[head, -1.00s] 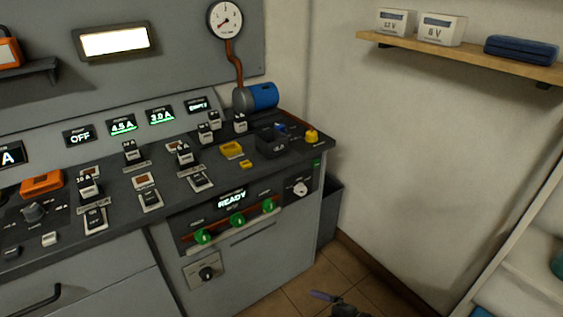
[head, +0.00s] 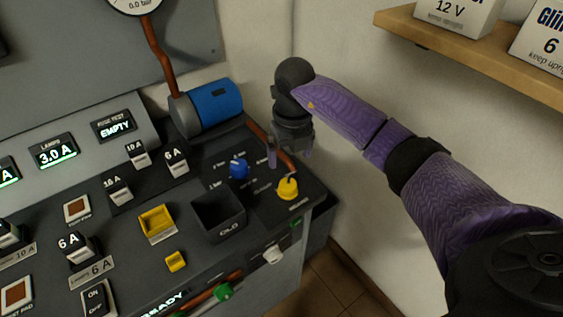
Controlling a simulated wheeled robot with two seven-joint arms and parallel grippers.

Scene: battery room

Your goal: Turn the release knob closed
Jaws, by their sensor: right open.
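A yellow knob (head: 288,188), which I take to be the release knob, stands on the right end of the dark console top (head: 205,262). The small lettering beside it is too small to read surely. My right gripper (head: 290,156) is open and empty, fingers pointing down, above and just behind the yellow knob in the picture. It appears apart from the knob. A blue knob (head: 239,168) with small marks around it sits to the left. My left gripper is out of view.
A copper pipe (head: 258,131) runs from the blue cylinder (head: 215,104) toward the knob, passing behind my gripper. A black open bin (head: 218,222) and a yellow tray (head: 155,221) are to the left. The wall shelf (head: 470,52) with boxes is at upper right.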

